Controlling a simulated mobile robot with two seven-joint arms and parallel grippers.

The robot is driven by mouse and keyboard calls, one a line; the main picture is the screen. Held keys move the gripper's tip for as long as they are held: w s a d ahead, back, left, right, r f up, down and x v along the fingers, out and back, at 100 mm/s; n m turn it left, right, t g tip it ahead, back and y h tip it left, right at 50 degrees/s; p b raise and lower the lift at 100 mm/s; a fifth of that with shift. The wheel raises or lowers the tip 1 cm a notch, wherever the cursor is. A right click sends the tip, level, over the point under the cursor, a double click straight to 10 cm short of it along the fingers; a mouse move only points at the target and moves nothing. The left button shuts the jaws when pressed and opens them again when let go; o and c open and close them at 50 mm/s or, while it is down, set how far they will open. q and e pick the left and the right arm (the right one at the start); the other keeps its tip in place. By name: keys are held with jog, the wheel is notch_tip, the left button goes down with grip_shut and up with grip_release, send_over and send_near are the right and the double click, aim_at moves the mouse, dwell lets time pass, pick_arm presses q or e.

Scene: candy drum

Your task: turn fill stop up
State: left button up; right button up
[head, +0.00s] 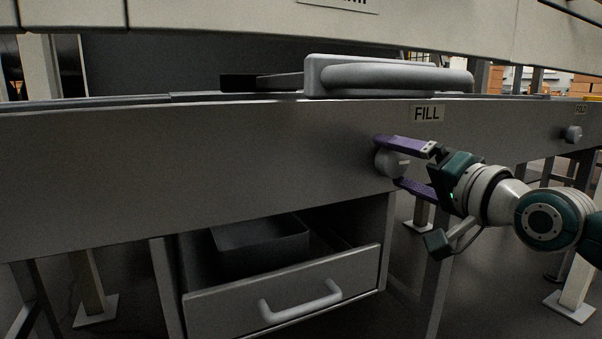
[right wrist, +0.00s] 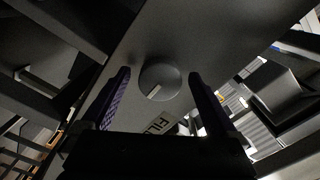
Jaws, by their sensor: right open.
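The fill knob (head: 388,163) is a round grey dial on the front panel, below and left of the FILL label (head: 427,113). My right gripper (head: 388,163) has its two purple fingers apart, one above and one below the knob. In the right wrist view the knob (right wrist: 160,82) sits between the open fingers (right wrist: 160,85), with a gap on each side. A pale pointer mark shows on the knob face. The FILL label (right wrist: 163,122) is partly hidden by the gripper body. My left gripper is not seen.
A second knob (head: 573,134) with a FOLD-like label (head: 581,110) is at the far right of the panel. A drawer (head: 285,290) stands open below. A grey handle bar (head: 390,77) lies on top of the panel.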

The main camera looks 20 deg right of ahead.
jog(key=shift+w, duration=0.45)
jog(key=c, duration=1.4)
